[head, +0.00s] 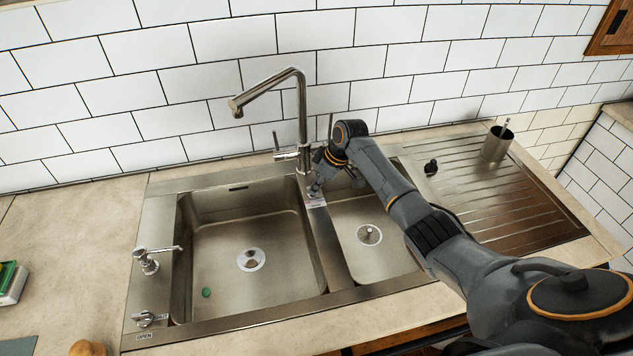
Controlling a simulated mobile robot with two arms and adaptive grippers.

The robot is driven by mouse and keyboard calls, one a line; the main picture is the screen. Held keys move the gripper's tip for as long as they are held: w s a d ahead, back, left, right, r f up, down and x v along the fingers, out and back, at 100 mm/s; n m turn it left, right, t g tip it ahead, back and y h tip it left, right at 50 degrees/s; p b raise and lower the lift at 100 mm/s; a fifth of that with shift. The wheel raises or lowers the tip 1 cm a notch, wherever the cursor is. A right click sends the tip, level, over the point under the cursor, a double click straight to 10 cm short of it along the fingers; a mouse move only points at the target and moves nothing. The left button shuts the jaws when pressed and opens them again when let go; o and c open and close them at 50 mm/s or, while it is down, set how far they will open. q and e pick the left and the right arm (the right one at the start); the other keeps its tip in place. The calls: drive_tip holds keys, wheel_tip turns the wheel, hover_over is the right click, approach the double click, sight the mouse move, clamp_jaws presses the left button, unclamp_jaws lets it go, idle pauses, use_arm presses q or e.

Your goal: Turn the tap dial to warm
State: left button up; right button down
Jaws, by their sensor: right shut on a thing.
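The chrome tap (300,110) stands at the back of the sink between the two basins, its spout bent to the left. A thin lever (277,141) sticks up at the left of its base. My right gripper (316,188) reaches in from the right and points down at the small tap dial on the steel strip just in front of the tap base. It is shut on the dial, which is mostly hidden by the fingers, so its setting cannot be read. A small label (316,203) lies just in front of it. My left gripper is not in view.
The large left basin (225,265) holds a small green item (206,292). A soap dispenser (147,261) and a knob (149,319) marked OPEN sit left of it.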

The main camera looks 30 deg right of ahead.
drive_tip(key=m+p, duration=0.1)
drive_tip(key=p, duration=0.1)
drive_tip(key=m+h+p, duration=0.1)
drive_tip(key=m+p, duration=0.3)
drive_tip(key=shift+s+a+r+t+h, duration=0.15)
drive_tip(key=shift+a+r+t+h, duration=0.15)
drive_tip(key=shift+t+h, duration=0.1)
drive_tip(key=shift+a+f+m+h+p, duration=0.1)
drive_tip(key=shift+m+h+p, duration=0.2)
drive_tip(key=shift+m+p, duration=0.6)
drive_tip(key=shift+a+f+m+h+p, duration=0.15)
drive_tip(key=shift+m+h+p, duration=0.6)
drive_tip(key=shift+m, duration=1.25)
drive_tip(key=c, duration=1.4)
unclamp_jaws()
drive_tip(key=shift+c, duration=0.2)
drive_tip(key=v, duration=1.2)
